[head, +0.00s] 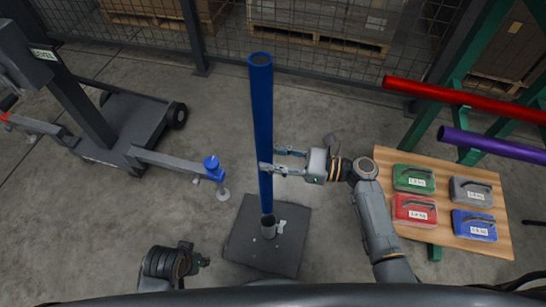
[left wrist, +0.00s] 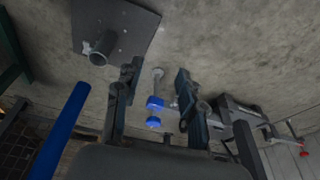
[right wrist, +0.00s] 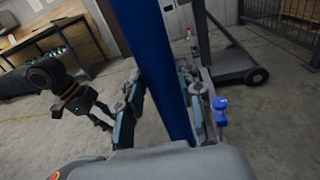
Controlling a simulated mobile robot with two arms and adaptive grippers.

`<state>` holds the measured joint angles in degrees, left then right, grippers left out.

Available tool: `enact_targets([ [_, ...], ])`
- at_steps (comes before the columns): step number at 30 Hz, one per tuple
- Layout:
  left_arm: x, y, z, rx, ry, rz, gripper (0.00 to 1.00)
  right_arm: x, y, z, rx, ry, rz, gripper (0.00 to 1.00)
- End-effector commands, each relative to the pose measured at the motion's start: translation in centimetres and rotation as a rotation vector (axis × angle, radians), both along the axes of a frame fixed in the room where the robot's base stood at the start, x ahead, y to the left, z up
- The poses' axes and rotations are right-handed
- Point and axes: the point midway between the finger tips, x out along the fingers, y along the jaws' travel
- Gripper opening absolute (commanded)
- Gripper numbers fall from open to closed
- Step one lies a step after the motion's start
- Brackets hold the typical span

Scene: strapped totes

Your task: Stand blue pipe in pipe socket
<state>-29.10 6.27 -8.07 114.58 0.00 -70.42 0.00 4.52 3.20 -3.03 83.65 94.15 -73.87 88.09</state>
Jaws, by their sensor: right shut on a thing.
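The long blue pipe (head: 263,120) stands roughly upright in the head view. My right gripper (head: 271,161) is shut on it below its middle; the right wrist view also shows the pipe (right wrist: 150,60) between the fingers. The pipe socket (head: 268,230) is a short grey tube on a dark base plate (head: 245,245). In the head view the pipe's lower end overlaps the socket's mouth. In the left wrist view the pipe (left wrist: 65,125) ends just short of the socket (left wrist: 103,47), with a small gap. My left gripper (left wrist: 157,78) is open and empty, left of the plate.
A wooden table (head: 445,234) with green, grey, red and blue cases stands at the right. A red pipe (head: 460,97) and a purple pipe (head: 490,145) lie on a green rack. A cart with a blue-knobbed arm (head: 212,170) stands left. Mesh fencing closes the back.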

Motion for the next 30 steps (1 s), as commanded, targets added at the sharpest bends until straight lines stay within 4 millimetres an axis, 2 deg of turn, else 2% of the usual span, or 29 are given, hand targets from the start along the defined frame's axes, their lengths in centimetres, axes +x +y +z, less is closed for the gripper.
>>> enact_targets([
  [15,-0.1,0.2,5.5,-0.001,-0.03,0.004,0.4,0.0,0.0,-1.3,0.003,-0.002,0.0,0.0],
  [21,-0.3,0.2,6.5,-0.002,-0.035,0.005,0.4,0.0,0.0,-1.5,0.003,-0.002,0.0,0.0],
  [30,-0.3,0.2,6.7,-0.001,-0.035,0.006,0.4,0.0,0.0,-1.5,0.003,-0.002,0.0,0.0],
])
